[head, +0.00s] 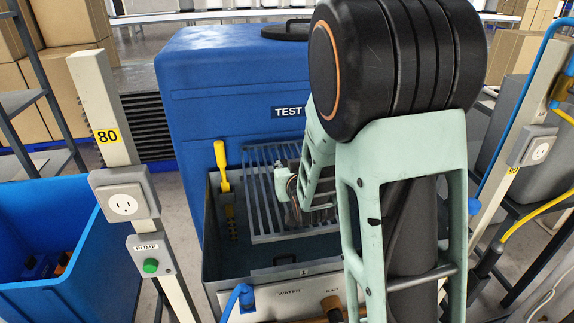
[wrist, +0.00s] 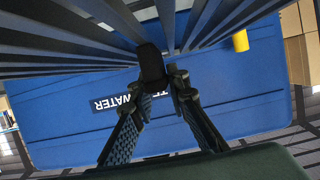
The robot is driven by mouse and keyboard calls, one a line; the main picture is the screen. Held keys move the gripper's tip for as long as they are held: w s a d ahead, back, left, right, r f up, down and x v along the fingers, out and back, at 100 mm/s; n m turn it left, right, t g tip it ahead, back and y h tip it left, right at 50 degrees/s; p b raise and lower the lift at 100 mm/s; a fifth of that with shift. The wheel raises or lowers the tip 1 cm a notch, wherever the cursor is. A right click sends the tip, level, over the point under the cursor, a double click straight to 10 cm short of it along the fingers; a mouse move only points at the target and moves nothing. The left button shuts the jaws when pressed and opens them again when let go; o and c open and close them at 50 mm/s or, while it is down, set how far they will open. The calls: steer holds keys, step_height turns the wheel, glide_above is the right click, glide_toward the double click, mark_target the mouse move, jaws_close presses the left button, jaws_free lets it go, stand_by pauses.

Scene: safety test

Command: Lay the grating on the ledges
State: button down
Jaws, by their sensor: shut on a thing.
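The grating (head: 262,170), a grey barred panel, stands tilted inside the open metal basin (head: 212,255) in front of the blue tank. My gripper (head: 291,190) is at its middle, partly hidden by my arm. In the wrist view my gripper (wrist: 162,78) is shut on a dark middle part of the grating, whose bars (wrist: 70,40) spread to both sides. The grating's lower edge is above the basin's dark floor; I cannot tell whether it touches anything. The ledges cannot be made out, and my arm covers the basin's right side.
A yellow-handled lever (head: 221,165) stands close to the grating's left side. The blue tank (head: 200,110) rises behind. A post with a socket (head: 123,204) and green pump button (head: 150,266) is at left, beside a blue bin (head: 50,285). Another post (head: 515,165) stands at right.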

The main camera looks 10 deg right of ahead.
steer(key=shift+f+b, duration=1.8)
steer(key=shift+f, duration=1.15)
step_height(320, 180, down, 5)
steer(key=b, duration=0.5)
steer(key=shift+b, duration=0.3)
